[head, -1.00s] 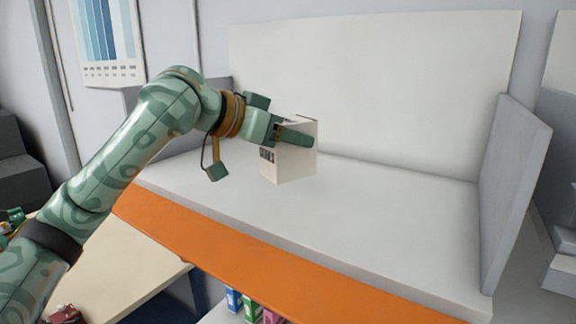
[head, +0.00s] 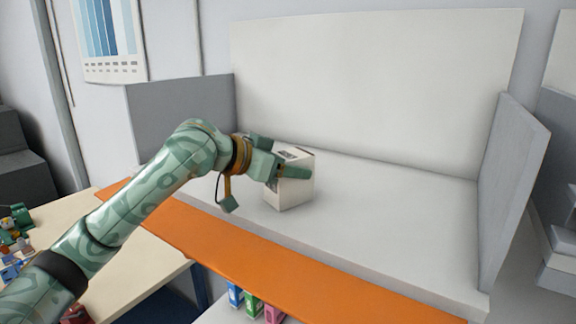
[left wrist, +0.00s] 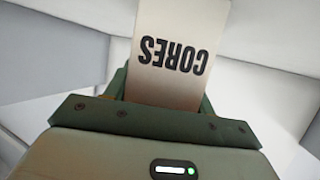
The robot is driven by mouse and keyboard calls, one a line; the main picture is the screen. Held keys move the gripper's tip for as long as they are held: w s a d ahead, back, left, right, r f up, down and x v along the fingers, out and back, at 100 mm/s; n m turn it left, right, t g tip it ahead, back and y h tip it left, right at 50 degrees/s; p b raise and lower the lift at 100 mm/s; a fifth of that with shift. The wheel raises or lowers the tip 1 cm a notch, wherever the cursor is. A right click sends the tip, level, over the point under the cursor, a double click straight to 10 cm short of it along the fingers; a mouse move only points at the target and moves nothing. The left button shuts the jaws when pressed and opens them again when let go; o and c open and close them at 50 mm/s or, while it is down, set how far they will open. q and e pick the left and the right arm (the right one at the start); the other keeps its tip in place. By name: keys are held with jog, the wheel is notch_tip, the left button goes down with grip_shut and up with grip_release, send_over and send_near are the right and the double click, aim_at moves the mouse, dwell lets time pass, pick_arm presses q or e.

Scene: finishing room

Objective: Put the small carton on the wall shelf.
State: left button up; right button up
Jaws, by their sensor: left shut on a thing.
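The small carton (head: 292,190) is a cream box with dark lettering. My left gripper (head: 283,172) is shut on it, with a finger across its upper part. The carton is upright and low over the white wall shelf (head: 400,215); I cannot tell whether its base touches the surface. In the left wrist view the carton (left wrist: 178,50) shows the word CORES upside down between the fingers (left wrist: 160,95). The shelf has an orange front edge (head: 250,248). My right gripper is not in view.
Grey side panels stand at the shelf's left (head: 180,115) and right (head: 510,190), with a pale back panel (head: 370,80). The shelf is clear right of the carton. Below are small coloured boxes (head: 252,303) and a wooden table (head: 150,265) with clutter.

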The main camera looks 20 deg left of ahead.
pick_arm(q)
jog(key=o, duration=1.1)
jog(key=shift+s+a+r, duration=0.2)
jog(key=shift+s, duration=0.05)
jog(key=b+v, duration=0.2)
jog(key=v, duration=0.9)
jog(key=shift+b, duration=0.4)
jog(key=shift+s+r, duration=0.1)
jog(key=shift+r, duration=0.05)
